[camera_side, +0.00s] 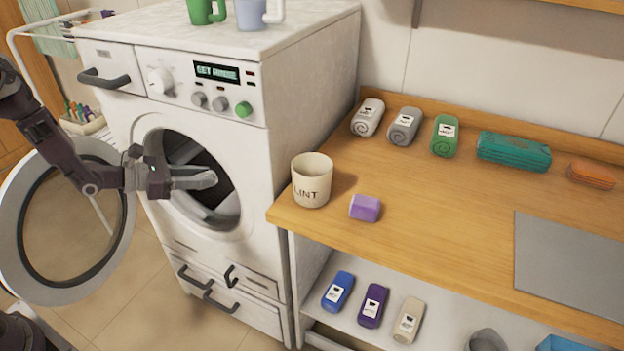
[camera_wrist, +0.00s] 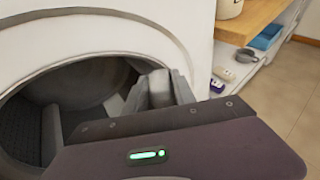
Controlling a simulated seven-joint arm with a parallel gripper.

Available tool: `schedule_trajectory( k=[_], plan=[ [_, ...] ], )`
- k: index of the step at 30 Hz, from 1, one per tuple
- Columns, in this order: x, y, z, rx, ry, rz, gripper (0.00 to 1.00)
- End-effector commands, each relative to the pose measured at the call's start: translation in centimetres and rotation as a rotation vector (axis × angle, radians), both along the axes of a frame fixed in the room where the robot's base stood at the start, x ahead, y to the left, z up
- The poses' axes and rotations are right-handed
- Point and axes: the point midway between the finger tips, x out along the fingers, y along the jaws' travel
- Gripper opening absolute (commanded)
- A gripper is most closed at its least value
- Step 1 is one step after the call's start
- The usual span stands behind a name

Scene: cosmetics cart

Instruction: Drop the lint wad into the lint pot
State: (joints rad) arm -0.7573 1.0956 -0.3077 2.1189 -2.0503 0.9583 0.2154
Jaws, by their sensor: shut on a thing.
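The lint pot (camera_side: 312,182), a cream cup marked LINT, stands upright on the wooden counter's near left corner. Its lower part also shows at the top of the wrist view (camera_wrist: 229,8). My gripper (camera_side: 200,178) is in front of the washer's open round door, to the left of the pot and apart from it. In the wrist view my gripper (camera_wrist: 160,88) is shut on a grey piece, the lint wad (camera_wrist: 159,86), between its grey fingers. The wad is hard to tell from the fingers in the side view.
The washer door (camera_side: 62,225) hangs open at the left. A purple block (camera_side: 365,207) lies right of the pot on the counter (camera_side: 430,215). Rolled towels (camera_side: 405,126) line the counter's back. Cups (camera_side: 258,12) stand atop the washer.

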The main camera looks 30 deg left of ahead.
Motion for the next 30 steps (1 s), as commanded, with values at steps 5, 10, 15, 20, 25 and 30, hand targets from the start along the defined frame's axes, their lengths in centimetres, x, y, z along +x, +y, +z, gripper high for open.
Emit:
schedule_trajectory(
  k=[5,10,15,20,25,30],
  plan=[
    [-4.6,-3.8,4.8,-0.005,0.006,-0.154,0.0],
    [-8.7,-6.8,8.1,-0.011,0.017,-0.263,0.0],
    [-11.1,-10.1,9.7,-0.014,0.024,-0.424,0.0],
    [-12.7,-14.1,10.0,-0.01,0.026,-0.698,0.0],
    [-16.2,-18.3,9.6,-0.003,0.031,-1.109,0.0],
    [-20.8,-20.6,8.0,0.005,0.039,-1.637,0.0]
  ],
)
